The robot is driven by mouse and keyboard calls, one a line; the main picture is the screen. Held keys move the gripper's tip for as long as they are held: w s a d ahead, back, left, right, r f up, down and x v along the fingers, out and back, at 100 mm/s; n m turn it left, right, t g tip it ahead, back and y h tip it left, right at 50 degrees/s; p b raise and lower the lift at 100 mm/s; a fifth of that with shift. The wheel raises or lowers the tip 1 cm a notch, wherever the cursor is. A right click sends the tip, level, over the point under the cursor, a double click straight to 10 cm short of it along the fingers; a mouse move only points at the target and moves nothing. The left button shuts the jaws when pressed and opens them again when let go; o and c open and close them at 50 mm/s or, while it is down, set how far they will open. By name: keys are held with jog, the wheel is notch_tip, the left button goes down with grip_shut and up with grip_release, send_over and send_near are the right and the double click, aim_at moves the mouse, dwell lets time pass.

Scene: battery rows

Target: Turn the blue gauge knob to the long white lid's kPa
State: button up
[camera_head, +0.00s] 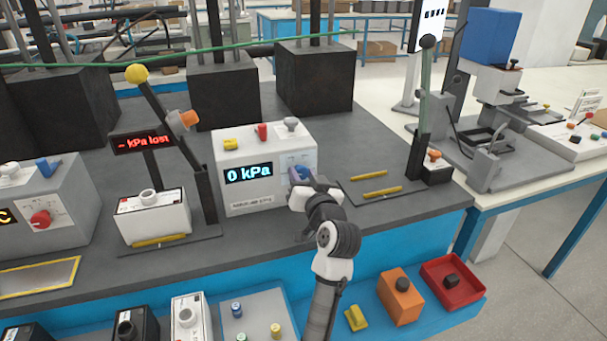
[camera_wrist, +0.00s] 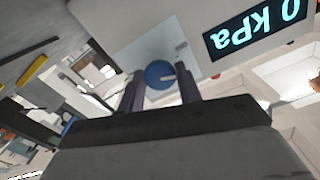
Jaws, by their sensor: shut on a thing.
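The blue gauge knob (camera_wrist: 160,75) is on the front of the light grey gauge box (camera_head: 225,150), with a white pointer mark on its face. The gauge display (camera_head: 248,173) reads "0 kPa". My gripper (camera_head: 302,176) is at the right part of that front. In the wrist view its two fingers (camera_wrist: 162,88) are on either side of the knob, shut on it. In the head view my gripper mostly hides the knob. Two white-topped units, one on the bench (camera_head: 150,203) and one at the front (camera_head: 190,312), carry labels too small to read.
A red display (camera_head: 142,141) reads "- kPa lost". A lever with a yellow ball (camera_head: 137,73) stands left of the gauge box. Yellow bars (camera_head: 382,192) lie to its right. An orange box (camera_head: 400,296) and a red tray (camera_head: 462,300) are at the front right.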

jog(key=m+p, duration=0.2)
jog(key=m, duration=0.2)
jog(key=shift+m, duration=0.3)
jog(key=shift+m+p, duration=0.85)
jog(key=shift+m, duration=1.05)
jog(key=o, duration=1)
jog(key=b+v, duration=0.3)
jog(key=v, duration=1.1)
